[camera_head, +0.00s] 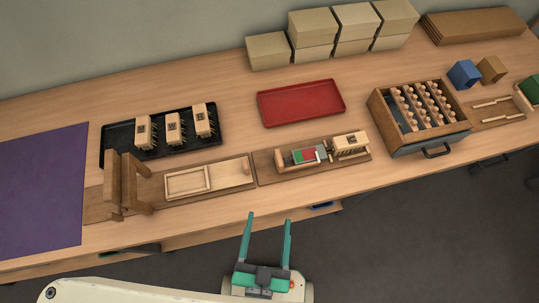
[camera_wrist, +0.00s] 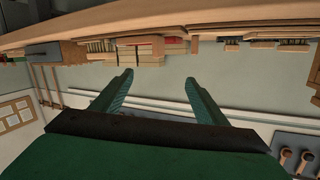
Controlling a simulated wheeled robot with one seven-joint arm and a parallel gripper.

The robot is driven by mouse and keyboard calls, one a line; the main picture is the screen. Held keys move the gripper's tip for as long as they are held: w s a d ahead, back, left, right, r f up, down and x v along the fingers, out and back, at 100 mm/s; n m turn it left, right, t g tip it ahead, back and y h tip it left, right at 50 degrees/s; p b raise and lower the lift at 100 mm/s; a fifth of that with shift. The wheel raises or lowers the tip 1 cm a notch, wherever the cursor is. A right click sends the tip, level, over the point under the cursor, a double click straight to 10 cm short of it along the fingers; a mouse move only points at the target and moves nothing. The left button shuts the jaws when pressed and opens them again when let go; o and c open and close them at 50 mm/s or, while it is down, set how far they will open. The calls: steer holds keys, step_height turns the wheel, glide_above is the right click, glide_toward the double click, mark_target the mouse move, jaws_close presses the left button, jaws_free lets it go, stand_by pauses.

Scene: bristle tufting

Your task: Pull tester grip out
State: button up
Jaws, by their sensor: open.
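The tester (camera_head: 270,168) is a wooden board near the front edge of the bench in the head view. It carries a wooden end post, a small block with a green and a red face, a grey part, and a bristled wooden block (camera_head: 351,143) at its right end. Which of these is the grip I cannot tell for sure; the wooden piece at the left end (camera_head: 280,158) is a likely one. My gripper (camera_head: 267,216) is open and empty, in front of the bench and below the tester in the picture. Its teal fingers also show apart in the wrist view (camera_wrist: 158,82).
A black tray (camera_head: 110,157) with 3 bristled blocks and a red tray (camera_head: 300,103) lie behind. A wooden jig (camera_head: 230,177) stands left of the tester, a pegged drawer box (camera_head: 455,130) right. Stacked boxes (camera_head: 315,24) line the wall. A purple mat (camera_head: 40,190) covers the left end.

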step_height(320, 180, up, 5)
steer(key=w+m+h, duration=0.2)
steer(key=m+h, duration=0.5)
steer(key=m, duration=0.4)
steer(key=n+g+y, duration=0.3)
steer(key=n+g, duration=1.2)
steer(key=n, duration=2)
glide_toward(279, 158)
steer(key=shift+y, duration=0.3)
steer(key=x, duration=1)
steer(key=shift+d+f, duration=0.1)
steer(key=shift+d, duration=0.15)
steer(key=shift+c, duration=0.3)
